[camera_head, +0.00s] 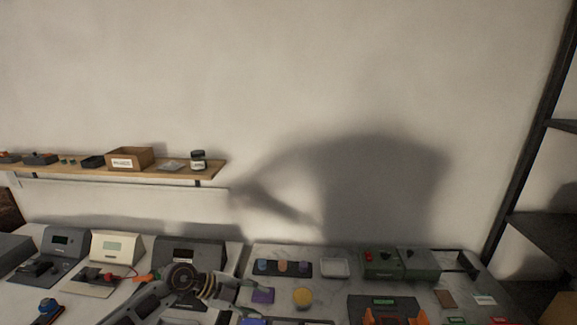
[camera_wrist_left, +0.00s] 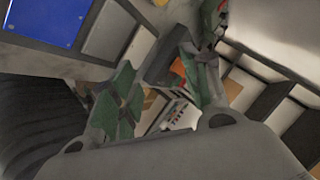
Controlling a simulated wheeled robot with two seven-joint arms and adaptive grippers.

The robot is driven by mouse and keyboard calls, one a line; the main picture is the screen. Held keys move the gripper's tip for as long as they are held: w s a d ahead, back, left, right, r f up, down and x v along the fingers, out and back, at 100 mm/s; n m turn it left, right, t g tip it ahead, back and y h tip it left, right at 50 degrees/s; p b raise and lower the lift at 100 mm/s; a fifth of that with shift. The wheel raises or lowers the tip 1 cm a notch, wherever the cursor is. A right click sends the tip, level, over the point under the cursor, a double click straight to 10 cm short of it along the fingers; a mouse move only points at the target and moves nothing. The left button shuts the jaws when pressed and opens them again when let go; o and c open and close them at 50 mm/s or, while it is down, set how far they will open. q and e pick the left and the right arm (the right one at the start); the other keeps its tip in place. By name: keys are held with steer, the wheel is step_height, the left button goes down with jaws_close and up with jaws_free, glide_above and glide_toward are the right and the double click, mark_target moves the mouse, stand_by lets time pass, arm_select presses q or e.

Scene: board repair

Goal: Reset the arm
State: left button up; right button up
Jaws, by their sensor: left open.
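My left arm comes in from the lower left in the head view. My right gripper does not show in either view.
Grey and cream devices (camera_head: 108,248) stand on the left bench. The marble-topped bench holds a yellow round piece (camera_head: 302,298), a white tray (camera_head: 335,268) and a green box (camera_head: 418,264). A wooden shelf (camera_head: 60,167) is on the wall; a dark rack stands right.

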arm_select(q)
steer(key=d+r+n+t+h, duration=0.3)
steer(key=d+r+t+h, duration=0.35)
steer(key=r, duration=0.55)
steer(key=w+a+r+n+t+y, duration=0.3)
steer(key=a+r+n+t, duration=0.15)
steer(key=n+t, duration=0.2)
steer(key=s+a+f+n+t+y, duration=0.15)
steer(key=a+f+n+y, duration=0.45)
steer(key=a+n+y, duration=0.7)
steer(key=s+a+f+n+g+y, duration=0.1)
steer(key=s+a+f+g+y, duration=0.1)
steer(key=s+f+g, duration=0.35)
steer(key=s+f+g+h, duration=0.1)
steer(key=s+f+g, duration=0.3)
steer(key=s+f, duration=0.4)
steer(key=s+f+g+h, duration=0.1)
steer(key=s+f+g, duration=0.4)
steer(key=s, duration=0.5)
step_height(320, 180, down, 32)
steer(key=s, duration=0.3)
steer(key=s+a+f, duration=0.1)
steer(key=s+f, duration=0.9)
steer(key=s, duration=0.1)
steer(key=s+a+f+g, duration=0.1)
steer(key=s+a+f, duration=0.1)
steer(key=s+f, duration=0.8)
steer(key=shift+s+a+f+m+g, duration=0.3)
steer(key=shift+s+f+m, duration=0.05)
steer(key=shift+s, duration=0.25)
